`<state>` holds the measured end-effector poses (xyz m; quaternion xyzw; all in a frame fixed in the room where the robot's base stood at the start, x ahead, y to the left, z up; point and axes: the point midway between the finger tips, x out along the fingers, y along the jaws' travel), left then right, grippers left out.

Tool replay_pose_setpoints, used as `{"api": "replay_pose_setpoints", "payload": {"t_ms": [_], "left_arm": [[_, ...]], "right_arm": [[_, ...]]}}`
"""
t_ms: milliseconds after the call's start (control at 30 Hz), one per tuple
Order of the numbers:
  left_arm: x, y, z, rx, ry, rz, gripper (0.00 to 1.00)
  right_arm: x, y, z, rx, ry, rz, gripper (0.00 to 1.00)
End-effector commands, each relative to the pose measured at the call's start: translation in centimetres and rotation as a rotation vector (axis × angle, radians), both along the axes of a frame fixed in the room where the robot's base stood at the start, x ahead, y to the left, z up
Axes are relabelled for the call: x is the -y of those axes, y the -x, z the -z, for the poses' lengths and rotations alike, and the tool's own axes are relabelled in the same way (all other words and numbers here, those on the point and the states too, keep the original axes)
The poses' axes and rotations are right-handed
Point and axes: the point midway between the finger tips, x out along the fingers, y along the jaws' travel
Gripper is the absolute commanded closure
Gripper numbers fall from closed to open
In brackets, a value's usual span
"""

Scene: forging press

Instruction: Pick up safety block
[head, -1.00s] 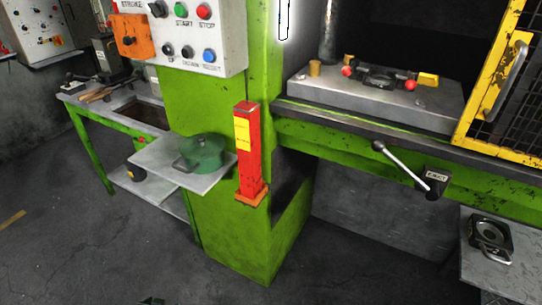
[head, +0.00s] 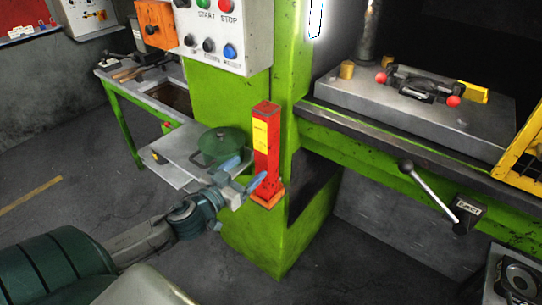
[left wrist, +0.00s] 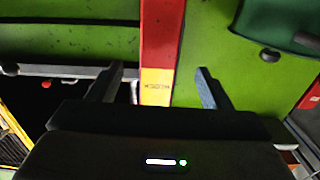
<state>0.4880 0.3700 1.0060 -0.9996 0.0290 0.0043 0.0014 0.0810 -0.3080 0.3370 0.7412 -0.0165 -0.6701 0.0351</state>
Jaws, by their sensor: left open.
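The safety block (head: 266,150) is a tall red post with a yellow label, standing upright on an orange foot at the front of the green press column. My left gripper (head: 254,170) is open in front of the block's lower half, close to it. In the left wrist view, the block (left wrist: 157,35) runs between the two spread fingers of the left gripper (left wrist: 159,72); contact cannot be made out. My right gripper is not in view.
A small grey shelf (head: 184,145) with a green round pot (head: 222,145) is just left of the block. A control panel (head: 222,38) hangs above. The press bed (head: 400,110) and a lever (head: 430,188) are to the right.

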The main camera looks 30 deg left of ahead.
Motion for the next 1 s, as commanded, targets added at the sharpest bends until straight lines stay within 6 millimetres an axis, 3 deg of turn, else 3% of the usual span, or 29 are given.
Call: {"api": "replay_pose_setpoints", "payload": {"t_ms": [400,867,1000], "left_arm": [[0.4,-3.7,-0.7,0.011,0.009,0.018,0.27],[0.6,-6.4,-0.8,0.011,0.008,0.019,0.27],[0.5,-8.0,-1.4,0.011,0.010,0.018,0.27]], "right_arm": [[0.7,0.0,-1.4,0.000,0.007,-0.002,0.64],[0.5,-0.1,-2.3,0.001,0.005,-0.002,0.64],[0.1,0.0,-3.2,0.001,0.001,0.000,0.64]]}}
